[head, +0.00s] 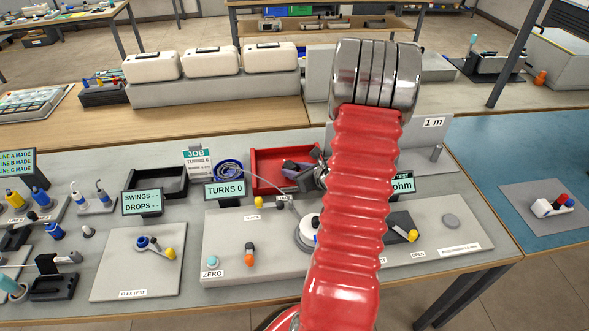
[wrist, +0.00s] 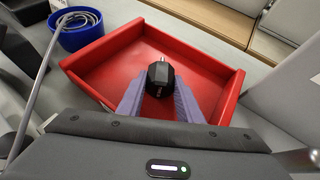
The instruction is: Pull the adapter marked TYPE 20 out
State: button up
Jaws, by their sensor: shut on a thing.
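In the wrist view, my gripper (wrist: 157,92) is shut on a black adapter (wrist: 160,73), with a pale purple finger on each side of it. A short metal tip shows at its far end. Its small marking is too small to read, so I cannot tell if it is TYPE 20. It is over the red tray (wrist: 220,66), which looks otherwise empty; I cannot tell if it touches the floor. In the head view, my gripper (head: 299,170) is at the red tray (head: 262,156), partly hidden by my red arm, and the adapter cannot be made out there.
A blue tub with coiled grey cable (wrist: 70,38) stands left of the tray. In front are the TURNS 0 display (head: 224,190) and a grey test panel (head: 235,235). A black tray (head: 157,183) stands farther left. A blue mat (head: 530,165) lies right.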

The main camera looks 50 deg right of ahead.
dwell(0.3)
jog(key=o, duration=1.1)
jog(key=shift+o, duration=0.2)
jog(key=shift+f, duration=0.1)
jog(key=v, duration=1.3)
jog(key=shift+s, duration=0.35)
